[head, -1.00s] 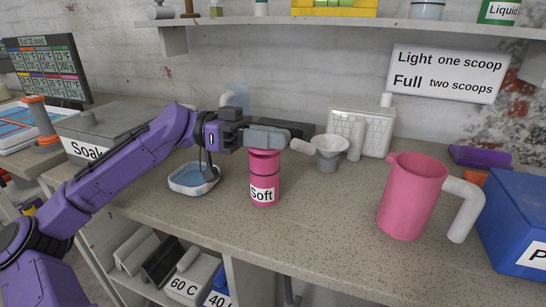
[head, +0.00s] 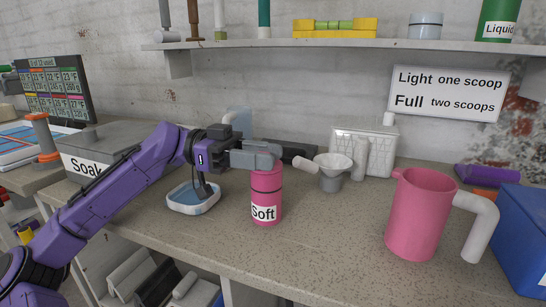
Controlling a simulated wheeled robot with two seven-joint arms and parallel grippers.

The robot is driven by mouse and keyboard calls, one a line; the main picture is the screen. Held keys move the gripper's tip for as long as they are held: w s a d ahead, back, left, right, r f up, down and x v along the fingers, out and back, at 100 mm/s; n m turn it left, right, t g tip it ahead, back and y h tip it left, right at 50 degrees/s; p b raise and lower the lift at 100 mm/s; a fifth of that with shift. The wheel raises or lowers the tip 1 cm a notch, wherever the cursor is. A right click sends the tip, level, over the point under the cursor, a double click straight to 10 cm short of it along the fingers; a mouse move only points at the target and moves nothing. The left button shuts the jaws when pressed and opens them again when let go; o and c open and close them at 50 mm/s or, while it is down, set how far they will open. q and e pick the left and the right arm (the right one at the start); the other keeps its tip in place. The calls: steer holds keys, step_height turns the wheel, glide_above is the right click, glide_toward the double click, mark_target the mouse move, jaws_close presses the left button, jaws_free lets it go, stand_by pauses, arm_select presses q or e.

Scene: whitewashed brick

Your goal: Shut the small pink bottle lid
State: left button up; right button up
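The small pink bottle (head: 265,183) labelled "Soft" stands upright on the speckled counter, near the middle of the head view. Its top is partly hidden by my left gripper (head: 272,153). The lid cannot be made out clearly, so I cannot tell how it sits. My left gripper reaches in from the left, level with the top of the bottle. Its light grey finger lies across the front of the bottle's top edge, and a dark part shows behind it. I cannot tell whether it touches the bottle. My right gripper is not in view.
A shallow blue-and-white dish (head: 194,199) stands left of the bottle. A large pink jug (head: 420,213) and a blue box (head: 523,235) stand at the right. The counter between bottle and jug is clear.

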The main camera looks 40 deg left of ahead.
arm_select(q)
steer(key=v, duration=0.5)
steer(key=shift+s+a, duration=0.15)
steer(key=shift+a, duration=0.1)
